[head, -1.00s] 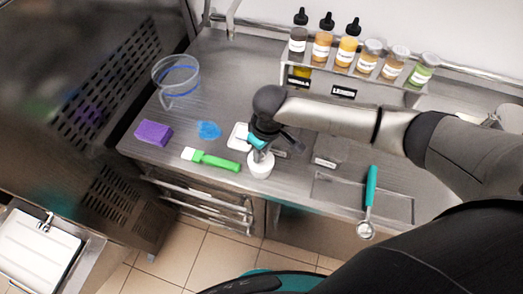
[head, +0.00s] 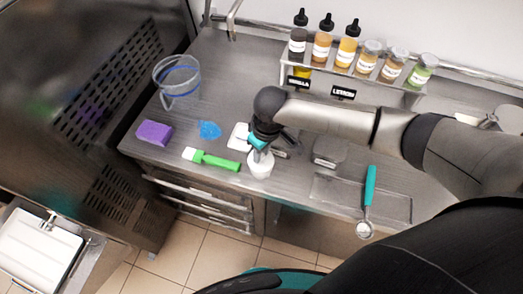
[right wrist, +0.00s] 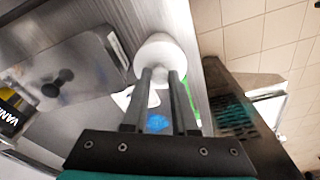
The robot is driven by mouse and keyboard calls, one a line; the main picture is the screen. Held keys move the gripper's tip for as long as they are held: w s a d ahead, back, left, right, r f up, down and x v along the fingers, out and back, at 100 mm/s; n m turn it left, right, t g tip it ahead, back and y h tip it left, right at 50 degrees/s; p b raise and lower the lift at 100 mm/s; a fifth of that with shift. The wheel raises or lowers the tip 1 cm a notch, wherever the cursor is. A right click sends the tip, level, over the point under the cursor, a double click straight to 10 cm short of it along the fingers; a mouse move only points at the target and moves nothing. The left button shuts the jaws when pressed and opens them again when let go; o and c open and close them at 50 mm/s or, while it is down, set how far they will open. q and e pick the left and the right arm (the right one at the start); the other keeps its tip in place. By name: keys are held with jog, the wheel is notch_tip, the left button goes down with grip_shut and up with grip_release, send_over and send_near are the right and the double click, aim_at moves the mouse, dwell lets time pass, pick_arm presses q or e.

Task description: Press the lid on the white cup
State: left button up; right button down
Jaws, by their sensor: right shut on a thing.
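The white cup (head: 260,165) stands near the front edge of the steel counter, and it also shows in the right wrist view (right wrist: 160,55). My right gripper (head: 260,152) points down at the cup's top from above. Its two fingers (right wrist: 163,75) are close together at the white round top and are shut on what looks like the lid. The lid is white like the cup, so I cannot make out its edge or how it sits on the rim. My left gripper is not in view.
A green-handled brush (head: 212,161), purple sponge (head: 154,132), blue cloth (head: 209,130) and clear pitcher (head: 177,82) lie to the left. A scoop (head: 368,200) rests on a tray (head: 325,192) to the right. A rack (head: 370,82) of several bottles stands behind.

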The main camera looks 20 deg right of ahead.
jog(key=shift+f+p, duration=0.15)
jog(key=shift+p, duration=0.55)
dwell(0.8)
dwell(0.3)
jog(key=c, duration=0.6)
grip_release()
jog(key=shift+o, duration=0.3)
jog(key=o, duration=0.4)
